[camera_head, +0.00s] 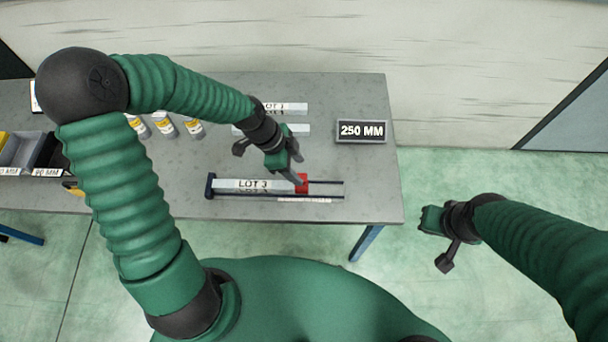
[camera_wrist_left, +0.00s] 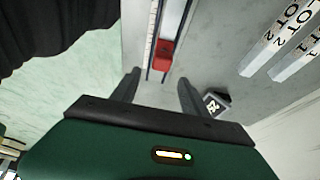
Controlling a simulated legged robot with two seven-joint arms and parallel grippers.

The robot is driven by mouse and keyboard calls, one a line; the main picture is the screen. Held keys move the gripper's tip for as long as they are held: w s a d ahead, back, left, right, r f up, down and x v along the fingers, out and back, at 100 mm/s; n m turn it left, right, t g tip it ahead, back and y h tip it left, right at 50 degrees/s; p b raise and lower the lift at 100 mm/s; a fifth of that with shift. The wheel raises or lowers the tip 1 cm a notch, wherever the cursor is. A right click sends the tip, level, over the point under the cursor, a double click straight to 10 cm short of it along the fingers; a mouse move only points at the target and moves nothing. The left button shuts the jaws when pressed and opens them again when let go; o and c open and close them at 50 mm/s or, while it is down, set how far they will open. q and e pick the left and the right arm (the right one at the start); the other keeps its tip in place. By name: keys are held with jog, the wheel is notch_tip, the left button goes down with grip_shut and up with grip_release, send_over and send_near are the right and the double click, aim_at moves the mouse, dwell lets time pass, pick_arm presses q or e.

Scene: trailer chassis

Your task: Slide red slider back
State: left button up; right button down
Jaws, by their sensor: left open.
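The red slider (camera_head: 302,184) sits on a two-rail track (camera_head: 325,183) on the grey table, against the right end of a bar labelled LOT 3 (camera_head: 250,185). In the left wrist view the red slider (camera_wrist_left: 163,54) shows ahead of the fingers, roughly between them. My left gripper (camera_head: 294,170) is over the table at the slider's upper left side; whether it touches the slider I cannot tell. Its fingers in the wrist view (camera_wrist_left: 158,85) are spread apart with nothing between the tips. My right gripper (camera_head: 438,238) is out over the floor, right of the table, away from the track.
A 250 MM sign (camera_head: 361,131) stands on the table to the right. More labelled LOT bars (camera_head: 290,109) lie behind the left gripper. Several small bottles (camera_head: 165,127) and bins (camera_head: 22,152) are at the left.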

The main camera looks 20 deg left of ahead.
aim_at(303, 177)
pick_arm(q)
notch_tip(303, 177, down, 4)
jog(key=shift+w+d+f, duration=0.1)
jog(key=shift+f, duration=0.05)
jog(key=shift+a+f, duration=0.3)
jog(key=shift+d, duration=0.3)
jog(key=shift+c, duration=0.2)
jog(key=shift+d+r, duration=0.1)
jog(key=shift+d, duration=0.3)
jog(key=c, duration=0.5)
jog(key=shift+d, duration=0.1)
jog(key=shift+c, duration=2.2)
jog(key=shift+a, duration=0.3)
grip_shut()
pick_arm(e)
jog(key=shift+a, duration=0.55)
jog(key=shift+d, duration=0.25)
